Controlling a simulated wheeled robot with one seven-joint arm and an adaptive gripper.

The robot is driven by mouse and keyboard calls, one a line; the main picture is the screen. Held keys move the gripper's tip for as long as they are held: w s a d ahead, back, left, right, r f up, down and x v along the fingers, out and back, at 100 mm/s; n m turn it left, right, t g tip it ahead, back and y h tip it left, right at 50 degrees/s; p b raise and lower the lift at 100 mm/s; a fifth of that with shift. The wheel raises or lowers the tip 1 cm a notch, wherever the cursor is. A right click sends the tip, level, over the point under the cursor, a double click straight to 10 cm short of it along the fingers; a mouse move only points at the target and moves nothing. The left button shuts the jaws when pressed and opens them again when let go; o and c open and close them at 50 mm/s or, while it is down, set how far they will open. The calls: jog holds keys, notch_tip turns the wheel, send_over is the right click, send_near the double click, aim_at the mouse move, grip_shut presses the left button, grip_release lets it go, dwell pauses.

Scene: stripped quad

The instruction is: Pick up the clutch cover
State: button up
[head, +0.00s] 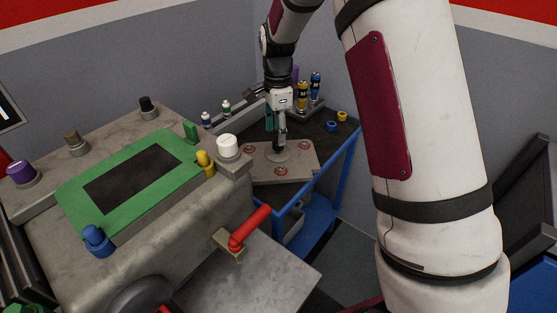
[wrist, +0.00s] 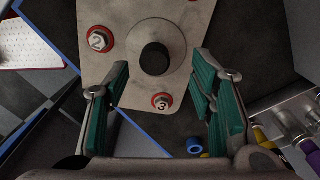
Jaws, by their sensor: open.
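The clutch cover appears to be the grey plate with red-ringed numbered bolts and a round central boss. It lies on the blue-framed cart in the head view (head: 304,171) and fills the upper middle of the wrist view (wrist: 125,20). Its dark-topped boss (wrist: 155,60) stands between and just beyond my fingertips. My gripper (head: 281,146) points down over the plate. In the wrist view my gripper (wrist: 160,78) has its green-padded fingers spread wide, with nothing held. The bolt marked 3 (wrist: 162,102) shows between the fingers. Whether the fingertips touch the plate cannot be told.
A grey machine with a green-framed panel (head: 72,198) stands left of the cart (head: 338,168), with a white knob (head: 228,146) and red handle (head: 250,228) close by. Yellow (head: 302,95) and blue (head: 315,84) bottles stand behind. A blue ring (head: 331,126) lies right of the plate.

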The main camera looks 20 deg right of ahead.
aim_at(279, 155)
jog(key=f, duration=0.3)
jog(key=f+b, duration=0.1)
jog(key=shift+s+a+f, duration=0.2)
jog(key=shift+s+f, duration=0.05)
jog(key=shift+f, duration=0.15)
grip_shut()
